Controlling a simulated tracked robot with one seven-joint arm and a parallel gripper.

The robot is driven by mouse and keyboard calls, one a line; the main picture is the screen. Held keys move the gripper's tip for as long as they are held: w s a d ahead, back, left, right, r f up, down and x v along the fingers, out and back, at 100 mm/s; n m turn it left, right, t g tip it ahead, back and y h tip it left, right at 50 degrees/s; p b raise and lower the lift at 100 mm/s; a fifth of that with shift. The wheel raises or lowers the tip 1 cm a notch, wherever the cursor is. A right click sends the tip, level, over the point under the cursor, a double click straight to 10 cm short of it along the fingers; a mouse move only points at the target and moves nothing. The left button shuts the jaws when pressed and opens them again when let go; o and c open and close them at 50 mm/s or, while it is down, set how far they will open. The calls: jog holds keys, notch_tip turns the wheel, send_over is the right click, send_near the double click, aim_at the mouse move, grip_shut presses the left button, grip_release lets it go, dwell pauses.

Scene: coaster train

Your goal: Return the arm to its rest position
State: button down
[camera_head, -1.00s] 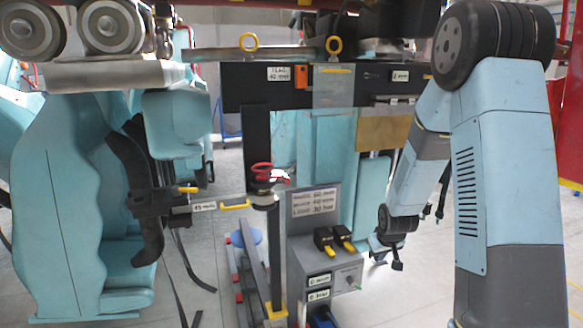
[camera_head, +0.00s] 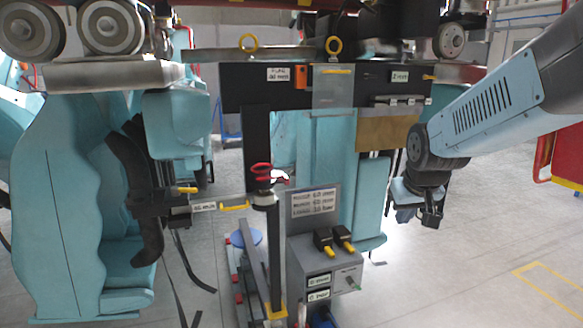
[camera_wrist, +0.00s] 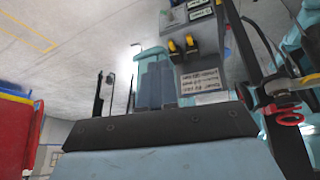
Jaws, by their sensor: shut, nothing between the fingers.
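My gripper (camera_head: 432,217) hangs at the end of my arm on the right side of the head view, pointing down, to the right of the grey control box. It is small and dark there, and it is shut with nothing in it. My blue and grey arm comes in from the right edge and slopes down to the wrist. The wrist view is turned upside down and shows the control box (camera_wrist: 196,45) and the red-handled part (camera_wrist: 287,117); no fingertips can be made out clearly in it.
The grey control box (camera_head: 325,262) with yellow-tipped switches stands at the centre. A teal coaster seat (camera_head: 70,200) is at the left. A black beam (camera_head: 240,90) spans the middle. A red cart (camera_head: 567,155) is at the far right. The floor at lower right is clear.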

jog(key=s+r, duration=0.3)
jog(key=s, duration=0.4)
jog(key=s+a+r, duration=0.1)
jog(key=s+r, duration=0.2)
jog(key=s, duration=0.5)
jog(key=shift+a+r+m, duration=0.25)
jog(key=shift+r+m, duration=0.05)
jog(key=shift+m, duration=0.1)
